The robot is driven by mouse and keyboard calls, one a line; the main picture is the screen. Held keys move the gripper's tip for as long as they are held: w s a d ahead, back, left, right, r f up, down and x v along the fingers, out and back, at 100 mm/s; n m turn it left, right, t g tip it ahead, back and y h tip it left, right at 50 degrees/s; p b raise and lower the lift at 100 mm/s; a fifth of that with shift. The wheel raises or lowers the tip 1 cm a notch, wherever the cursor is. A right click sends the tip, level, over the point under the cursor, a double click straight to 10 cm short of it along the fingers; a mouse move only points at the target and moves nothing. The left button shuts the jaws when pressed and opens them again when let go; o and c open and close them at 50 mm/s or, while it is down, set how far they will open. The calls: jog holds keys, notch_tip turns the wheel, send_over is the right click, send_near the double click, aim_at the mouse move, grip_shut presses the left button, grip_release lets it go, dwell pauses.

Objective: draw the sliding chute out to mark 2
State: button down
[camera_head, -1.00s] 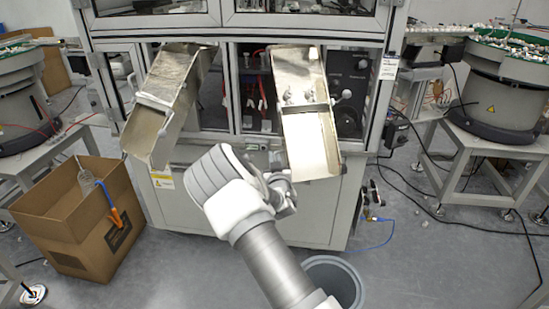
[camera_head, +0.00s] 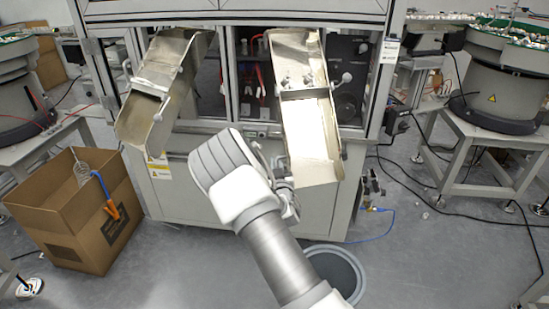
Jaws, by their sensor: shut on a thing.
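The right metal chute (camera_head: 312,140) slopes down out of the machine front, its lower tray reaching out from under an upper section (camera_head: 297,50) with small knobs. My gripper (camera_head: 282,165) is at the left edge of this lower tray, mostly hidden behind my own wrist. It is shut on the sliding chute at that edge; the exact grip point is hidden. A second, similar metal chute (camera_head: 140,122) slopes out on the left, apart from my gripper. No mark numbers can be read on either chute.
A cardboard box (camera_head: 70,230) with an orange-and-blue tool stands on the floor at left. A round grey bin (camera_head: 335,262) stands below the right chute. Bowl feeders on stands flank the machine (camera_head: 215,205). Cables lie on the floor at right.

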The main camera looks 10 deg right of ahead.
jog(key=c, duration=1.2)
grip_release()
jog(key=s+a+p, duration=0.1)
jog(key=s+p, duration=0.1)
jog(key=s, duration=1.5)
jog(key=shift+s+a, duration=0.2)
jog(key=shift+s, duration=0.05)
jog(key=shift+w, duration=0.1)
